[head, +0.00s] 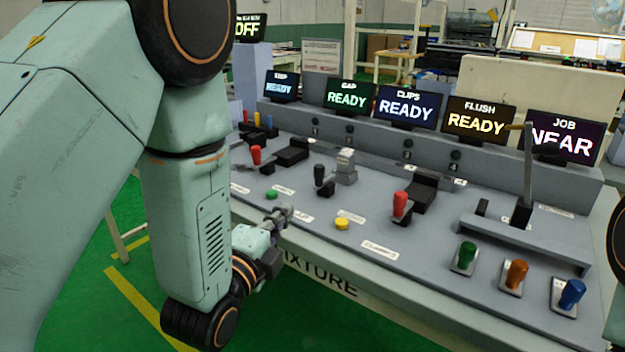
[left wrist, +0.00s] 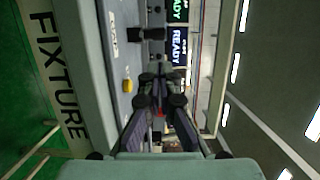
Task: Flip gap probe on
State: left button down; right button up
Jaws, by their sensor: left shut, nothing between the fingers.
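The GAP screen (head: 347,95) at the back of the console reads READY in green. Below the screens stand a red-handled lever (head: 256,155), a black-handled lever (head: 319,175) beside a grey block, and a second red-handled lever (head: 400,205). My left gripper (head: 283,214) is shut and empty over the console's front edge, between the green button (head: 271,194) and the yellow button (head: 342,224). In the left wrist view its fingers (left wrist: 160,78) point along the console. My right gripper is not shown.
A tall upright lever (head: 528,155) stands at the right. Green (head: 467,253), orange (head: 516,272) and blue (head: 571,292) handles sit along the front right. Green floor lies before the console.

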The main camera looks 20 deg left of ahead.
aim_at(317, 173)
pick_arm(q)
jog(key=w, duration=0.4)
jog(key=w+d, duration=0.1)
jog(key=w, duration=0.4)
jog(key=w+b, duration=0.1)
jog(key=w, duration=0.4)
jog(key=shift+d, duration=0.15)
